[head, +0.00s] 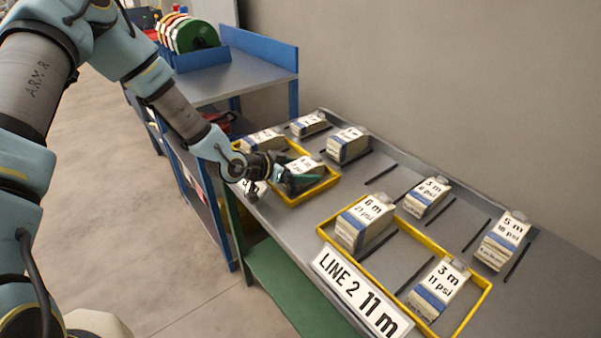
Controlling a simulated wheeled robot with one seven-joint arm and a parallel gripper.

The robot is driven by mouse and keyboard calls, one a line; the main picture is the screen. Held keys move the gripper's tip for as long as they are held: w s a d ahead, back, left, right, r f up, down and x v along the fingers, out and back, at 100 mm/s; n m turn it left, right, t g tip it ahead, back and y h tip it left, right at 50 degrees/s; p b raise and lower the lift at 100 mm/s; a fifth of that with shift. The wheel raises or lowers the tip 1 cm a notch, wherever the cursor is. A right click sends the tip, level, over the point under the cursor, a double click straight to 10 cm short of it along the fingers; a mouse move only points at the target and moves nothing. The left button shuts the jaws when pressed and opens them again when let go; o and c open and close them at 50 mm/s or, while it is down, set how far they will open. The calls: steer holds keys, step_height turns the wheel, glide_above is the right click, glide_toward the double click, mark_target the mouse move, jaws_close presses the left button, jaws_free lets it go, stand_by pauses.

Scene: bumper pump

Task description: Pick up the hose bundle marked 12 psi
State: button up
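The hose bundles are pale cartons with a blue band and a printed label. I cannot read 12 psi on any of them. My gripper (287,181) is at the far yellow-rimmed tray (322,189), low over its front-left part. It covers part of a bundle (308,166) in that tray, whose psi figure is too small to read. Whether my gripper touches that bundle, and whether its fingers are open or shut, I cannot tell. Another bundle (262,141) stands behind it, label too small to read. Two more far bundles (347,143) (309,124) are also unreadable.
The near yellow tray (473,311) holds a 6 m 21 psi bundle (362,224) and a 3 m 11 psi bundle (439,289). A sign (360,294) reads LINE 2 11 m. Bundles (426,197) (503,240) stand behind, among dark strips. A blue-edged bench (237,78) holds reels.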

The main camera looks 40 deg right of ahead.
jaws_close()
stand_by(0.6)
